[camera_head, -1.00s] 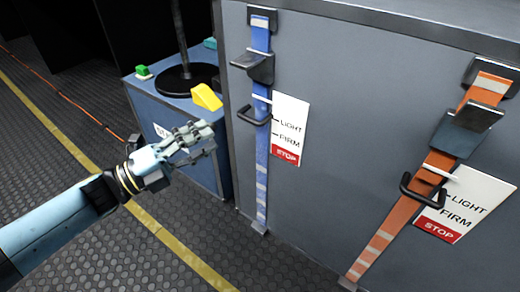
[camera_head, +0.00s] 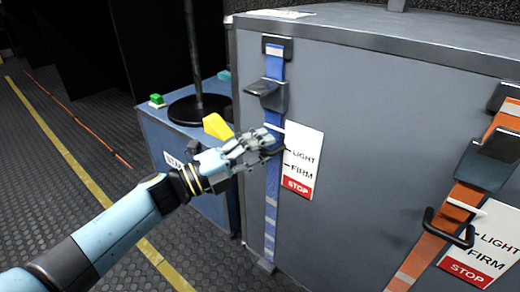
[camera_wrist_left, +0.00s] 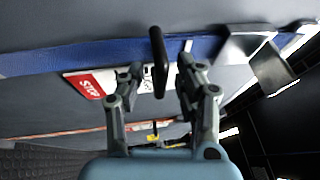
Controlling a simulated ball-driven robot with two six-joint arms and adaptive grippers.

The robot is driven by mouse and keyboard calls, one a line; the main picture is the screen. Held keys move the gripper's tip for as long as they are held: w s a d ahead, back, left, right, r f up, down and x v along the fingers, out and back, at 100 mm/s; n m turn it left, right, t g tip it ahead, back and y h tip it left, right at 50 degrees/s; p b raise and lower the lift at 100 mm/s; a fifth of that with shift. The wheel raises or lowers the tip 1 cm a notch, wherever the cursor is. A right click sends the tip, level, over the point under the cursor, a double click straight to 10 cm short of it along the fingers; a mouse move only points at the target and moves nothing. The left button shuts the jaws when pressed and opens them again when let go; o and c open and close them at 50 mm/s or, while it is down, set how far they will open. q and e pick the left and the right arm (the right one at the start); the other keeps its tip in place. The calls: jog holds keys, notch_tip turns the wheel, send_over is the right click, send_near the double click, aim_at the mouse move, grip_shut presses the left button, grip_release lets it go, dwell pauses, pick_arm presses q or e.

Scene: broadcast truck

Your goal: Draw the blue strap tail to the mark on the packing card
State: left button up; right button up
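The blue strap (camera_head: 271,205) hangs down the front of a grey case, through a dark buckle (camera_head: 270,94). Its black handle is mostly covered by my left gripper (camera_head: 272,142) in the head view. The wrist view shows the black handle (camera_wrist_left: 158,62) between the two spread fingers of my left gripper (camera_wrist_left: 160,75), with gaps on both sides. The packing card (camera_head: 305,160) beside the strap reads LIGHT, FIRM and a red STOP. A white pointer (camera_head: 271,127) on the strap sits above the LIGHT line. My right gripper is not in view.
An orange strap (camera_head: 437,235) with its own buckle, handle and card (camera_head: 485,240) is on the case's right. A blue box (camera_head: 165,128) at left carries a black round base (camera_head: 200,108), a yellow wedge (camera_head: 216,126) and a green block (camera_head: 157,100). Open floor lies left.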

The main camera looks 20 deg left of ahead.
pick_arm(q)
grip_shut()
jog(key=shift+f, duration=0.1)
dwell(0.4)
notch_tip(320, 180, down, 3)
jog(key=shift+s+f+b, duration=0.1)
jog(key=shift+f+b, duration=0.1)
jog(key=shift+b, duration=1)
jog(key=shift+f+b, duration=0.5)
jog(key=shift+f, duration=0.25)
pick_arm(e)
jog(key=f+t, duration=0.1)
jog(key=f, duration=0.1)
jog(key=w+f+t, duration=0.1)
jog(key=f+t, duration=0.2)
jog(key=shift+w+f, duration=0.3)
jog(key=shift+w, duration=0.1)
